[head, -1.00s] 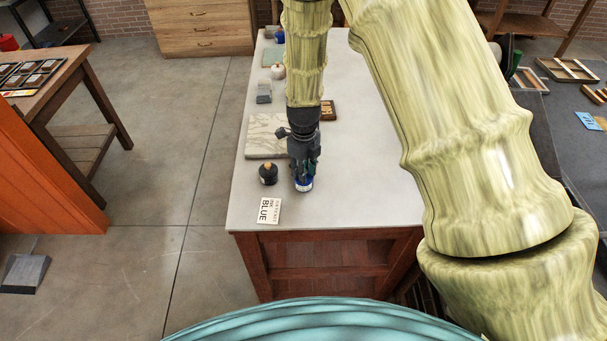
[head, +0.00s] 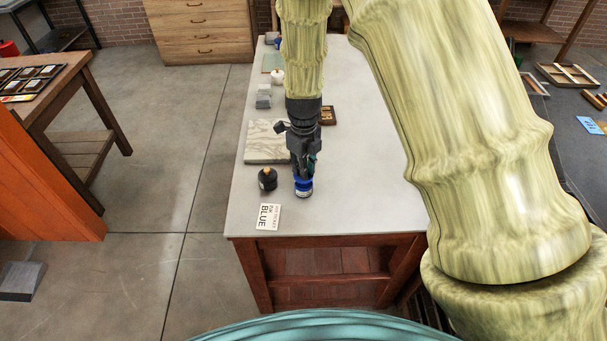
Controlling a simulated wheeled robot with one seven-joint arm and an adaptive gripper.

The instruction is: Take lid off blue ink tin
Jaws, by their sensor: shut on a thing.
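The blue ink tin (head: 303,193) stands near the front edge of the pale tabletop, beside a dark round pot. Its blue lid (head: 302,181) shows at the top, partly hidden by my fingers. My gripper (head: 303,174) points straight down over the tin and is shut on the lid. The lid looks level above the tin body. At this size I cannot tell whether there is a gap between them.
The dark pot (head: 267,179) with a tan top stands close on the left. A card reading BLUE (head: 268,216) lies in front. A marble slab (head: 265,153) and a small brown box (head: 328,115) lie behind. The tabletop (head: 370,190) is clear to the right.

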